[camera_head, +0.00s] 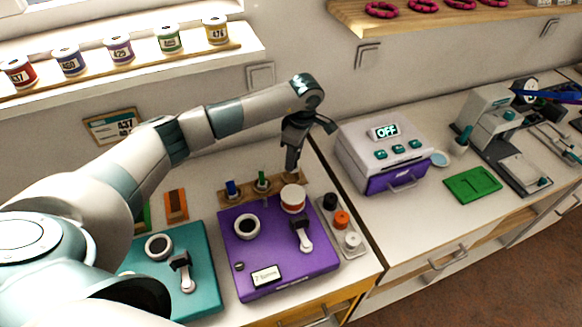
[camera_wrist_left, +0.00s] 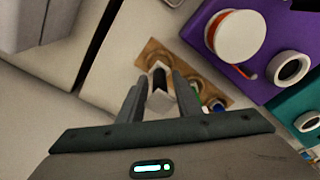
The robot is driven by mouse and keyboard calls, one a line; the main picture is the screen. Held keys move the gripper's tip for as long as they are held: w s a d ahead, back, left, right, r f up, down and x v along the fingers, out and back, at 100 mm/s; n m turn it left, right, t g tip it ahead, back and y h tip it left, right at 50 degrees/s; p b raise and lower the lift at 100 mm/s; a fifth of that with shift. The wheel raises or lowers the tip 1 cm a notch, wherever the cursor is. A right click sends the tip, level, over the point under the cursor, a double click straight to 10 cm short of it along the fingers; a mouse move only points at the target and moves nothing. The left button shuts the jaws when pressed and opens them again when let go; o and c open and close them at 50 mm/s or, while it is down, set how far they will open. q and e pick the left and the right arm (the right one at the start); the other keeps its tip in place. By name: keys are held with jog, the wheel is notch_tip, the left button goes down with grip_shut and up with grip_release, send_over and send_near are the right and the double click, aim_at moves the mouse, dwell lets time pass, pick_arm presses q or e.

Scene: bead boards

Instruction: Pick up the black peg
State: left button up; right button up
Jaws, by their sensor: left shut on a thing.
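My left gripper (camera_head: 292,168) points down over the right end of a small wooden peg rack (camera_head: 238,196). In the left wrist view, the gripper (camera_wrist_left: 160,98) is shut on a narrow, upright piece with a dark top and a pale, shiny side, which I take for the black peg (camera_wrist_left: 158,76). The piece is at the end of the rack (camera_wrist_left: 153,50); I cannot tell if it is still seated or lifted clear. In the head view the fingers hide it. A blue peg (camera_head: 231,188) and a green peg (camera_head: 262,181) stand in the rack. My right gripper is not in view.
A purple board (camera_head: 275,247) with a white spool (camera_head: 292,197) is just in front of the rack. A teal board (camera_head: 200,260) is left of it. A grey tray of small pots (camera_head: 341,225) and a white machine (camera_head: 378,155) stand to the right.

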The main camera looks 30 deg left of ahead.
pick_arm(q)
jog(key=s+d+r+b, duration=0.1)
jog(key=d+r+b, duration=0.3)
jog(key=d, duration=0.6)
notch_tip(320, 180, up, 2)
jog(key=shift+d+r, duration=0.15)
jog(key=shift+d, duration=0.25)
